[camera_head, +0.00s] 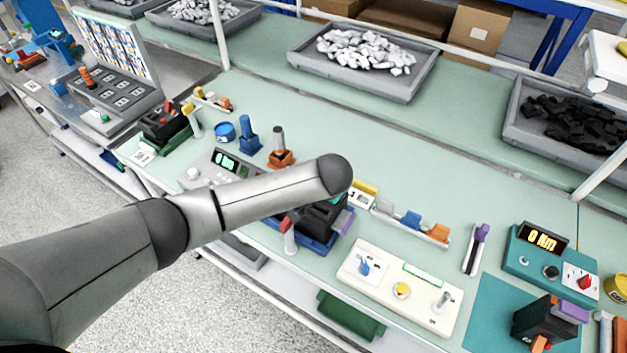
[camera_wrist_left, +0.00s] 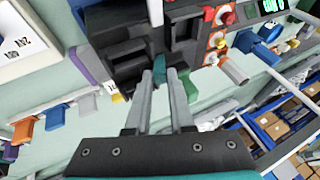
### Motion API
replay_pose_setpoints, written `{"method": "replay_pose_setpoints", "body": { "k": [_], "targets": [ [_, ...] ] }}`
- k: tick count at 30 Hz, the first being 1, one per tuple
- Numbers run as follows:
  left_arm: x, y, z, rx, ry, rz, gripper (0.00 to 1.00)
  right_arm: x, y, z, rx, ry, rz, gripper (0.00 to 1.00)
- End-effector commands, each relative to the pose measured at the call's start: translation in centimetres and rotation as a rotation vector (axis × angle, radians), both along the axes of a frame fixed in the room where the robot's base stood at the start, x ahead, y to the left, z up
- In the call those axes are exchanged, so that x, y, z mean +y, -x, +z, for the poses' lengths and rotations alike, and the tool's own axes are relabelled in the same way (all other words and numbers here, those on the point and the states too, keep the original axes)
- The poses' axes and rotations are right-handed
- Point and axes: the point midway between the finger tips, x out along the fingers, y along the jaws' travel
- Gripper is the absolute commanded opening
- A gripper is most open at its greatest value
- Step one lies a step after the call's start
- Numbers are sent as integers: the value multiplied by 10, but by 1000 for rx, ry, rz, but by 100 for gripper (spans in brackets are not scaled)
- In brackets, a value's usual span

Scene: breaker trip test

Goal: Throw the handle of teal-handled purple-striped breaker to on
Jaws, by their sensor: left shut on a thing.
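The purple-striped breaker (camera_head: 322,218) is a black block on a blue base, partly hidden behind my left arm in the head view. Its purple stripe (camera_head: 344,221) shows on its right side. In the left wrist view the black breaker body (camera_wrist_left: 126,58) lies in front of the fingers, with the purple stripe (camera_wrist_left: 88,64) at its left. The head view hides this gripper behind the arm. My right gripper is not in view.
A white panel (camera_head: 385,305) with knobs stands right of the breaker. A red-tipped lever (camera_head: 289,238) is close at its left. Colored blocks on a rail (camera_head: 410,222) lie behind the panel. Another black breaker (camera_head: 535,318) stands on a teal mat. The bench is open behind the rail.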

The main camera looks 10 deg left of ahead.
Motion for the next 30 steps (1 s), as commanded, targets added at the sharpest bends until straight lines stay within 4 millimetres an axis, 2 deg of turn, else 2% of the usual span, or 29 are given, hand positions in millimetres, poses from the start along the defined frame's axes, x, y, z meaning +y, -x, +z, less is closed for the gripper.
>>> {"method": "replay_pose_setpoints", "body": {
  "k": [10, 26, 27, 30],
  "targets": [
    [-7, 2, -4, -48, -133, 1, 0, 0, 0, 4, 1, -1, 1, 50],
    [-8, 3, -5, -57, -155, 0, 0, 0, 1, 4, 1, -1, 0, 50],
    [-8, 3, -5, -57, -155, 0, 23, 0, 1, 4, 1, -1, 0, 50],
    [-8, 3, -5, -55, -155, 0, 34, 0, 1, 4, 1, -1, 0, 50]
  ]
}}
